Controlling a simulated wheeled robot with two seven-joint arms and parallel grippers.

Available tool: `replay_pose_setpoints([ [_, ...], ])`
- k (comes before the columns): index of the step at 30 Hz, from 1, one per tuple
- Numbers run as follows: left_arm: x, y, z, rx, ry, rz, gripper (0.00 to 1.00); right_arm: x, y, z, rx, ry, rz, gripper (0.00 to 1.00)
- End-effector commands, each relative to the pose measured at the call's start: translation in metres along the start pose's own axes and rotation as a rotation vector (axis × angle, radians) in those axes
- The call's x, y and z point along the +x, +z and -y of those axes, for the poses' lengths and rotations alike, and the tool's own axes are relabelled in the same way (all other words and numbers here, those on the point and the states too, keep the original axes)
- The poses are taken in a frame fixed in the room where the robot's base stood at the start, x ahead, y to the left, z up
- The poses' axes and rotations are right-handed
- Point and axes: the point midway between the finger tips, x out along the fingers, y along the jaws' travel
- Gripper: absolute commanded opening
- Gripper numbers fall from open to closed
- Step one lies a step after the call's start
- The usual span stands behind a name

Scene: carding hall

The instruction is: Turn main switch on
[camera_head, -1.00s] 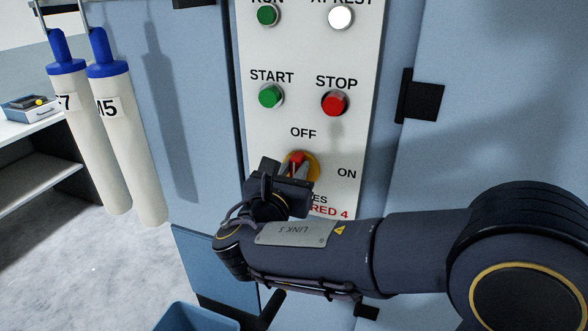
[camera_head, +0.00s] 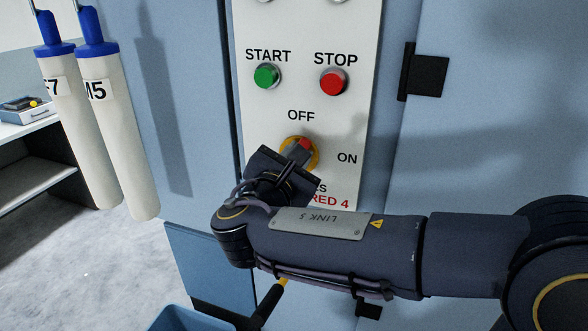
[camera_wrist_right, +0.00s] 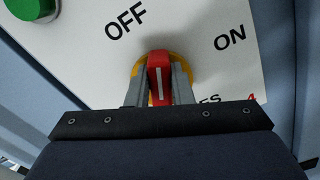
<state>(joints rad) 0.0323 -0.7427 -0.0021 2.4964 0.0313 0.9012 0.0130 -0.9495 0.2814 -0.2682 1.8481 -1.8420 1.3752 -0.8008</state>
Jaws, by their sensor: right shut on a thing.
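The main switch is a red handle (camera_head: 305,144) on a yellow round plate (camera_head: 314,160), low on the white panel under START and STOP. OFF is above it and ON to its right. My right gripper (camera_head: 298,152) is shut on the red handle, with the gripper body covering the lower left of the switch. In the right wrist view, the grey fingers stand on both sides of the red handle (camera_wrist_right: 160,80). My left gripper is not in view.
The green START button (camera_head: 267,76) and red STOP button (camera_head: 334,81) sit above the switch. A black hinge (camera_head: 425,72) sticks out at right. White tubes with blue caps (camera_head: 97,48) hang at left. A blue bin (camera_head: 190,318) stands below.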

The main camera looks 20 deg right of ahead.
Motion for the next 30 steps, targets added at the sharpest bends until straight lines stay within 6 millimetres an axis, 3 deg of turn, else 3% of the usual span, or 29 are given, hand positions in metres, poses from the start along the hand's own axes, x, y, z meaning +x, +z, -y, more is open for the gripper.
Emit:
replay_pose_setpoints([
  [1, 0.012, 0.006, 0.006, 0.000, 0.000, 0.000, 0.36, 0.000, -0.006, 0.005, 0.049, -0.001, -0.001, 0.00],
  [15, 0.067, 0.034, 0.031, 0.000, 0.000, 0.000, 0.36, 0.000, -0.010, 0.016, 0.494, -0.001, 0.001, 0.00],
  [30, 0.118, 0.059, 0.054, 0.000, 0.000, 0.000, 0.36, 0.000, -0.015, 0.022, 0.930, -0.001, 0.000, 0.00],
])
